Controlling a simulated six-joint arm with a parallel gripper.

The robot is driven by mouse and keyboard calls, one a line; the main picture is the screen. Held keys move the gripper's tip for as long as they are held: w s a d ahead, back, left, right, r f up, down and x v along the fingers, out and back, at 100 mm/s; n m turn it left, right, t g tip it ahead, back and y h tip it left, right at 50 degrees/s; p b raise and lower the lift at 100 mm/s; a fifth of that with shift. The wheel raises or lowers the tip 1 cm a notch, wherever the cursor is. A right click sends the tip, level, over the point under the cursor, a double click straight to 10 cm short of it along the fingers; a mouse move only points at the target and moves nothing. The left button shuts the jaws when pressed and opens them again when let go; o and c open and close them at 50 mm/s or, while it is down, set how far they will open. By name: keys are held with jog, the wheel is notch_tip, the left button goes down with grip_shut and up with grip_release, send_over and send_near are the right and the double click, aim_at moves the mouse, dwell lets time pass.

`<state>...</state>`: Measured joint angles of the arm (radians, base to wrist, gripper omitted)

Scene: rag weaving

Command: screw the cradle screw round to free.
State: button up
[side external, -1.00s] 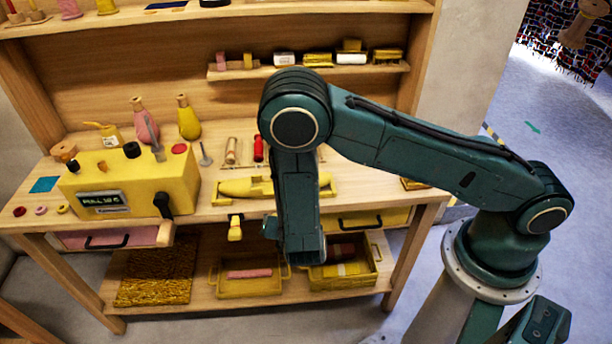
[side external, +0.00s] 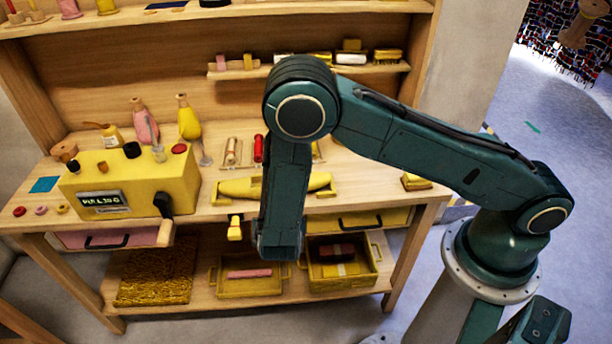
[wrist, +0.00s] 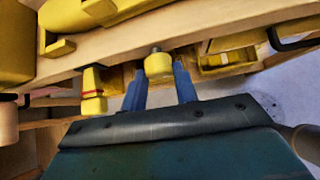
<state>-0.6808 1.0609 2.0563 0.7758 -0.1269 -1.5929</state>
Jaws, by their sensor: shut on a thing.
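The cradle screw shows as a round yellow knob (wrist: 158,66) under the front edge of the bench in the wrist view. My gripper (wrist: 160,77) has its two blue fingers on either side of this knob and is shut on it. In the side external view my arm hides the fingers and the knob. The yellow cradle (side external: 328,191) holds a long yellow shuttle (side external: 250,188) on the bench top above.
A second yellow fitting with a red band (wrist: 93,95) hangs left of my gripper; it also shows in the side external view (side external: 235,228). A yellow drawer (side external: 390,217) is to the right. Yellow bins (side external: 250,291) stand on the shelf below. A yellow box (side external: 130,178) stands left.

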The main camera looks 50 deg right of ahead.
jog(key=shift+w+r, duration=0.1)
dwell(0.3)
jog(key=shift+w+a+n+g+h, duration=0.15)
jog(key=shift+n+g+h, duration=0.55)
jog(key=shift+g+h, duration=0.35)
jog(key=o, duration=0.8)
jog(key=shift+c, duration=0.2)
jog(key=m+t+y, duration=0.2)
jog(key=t+y, duration=0.1)
jog(key=shift+s+d, duration=0.2)
jog(key=shift+s, duration=0.1)
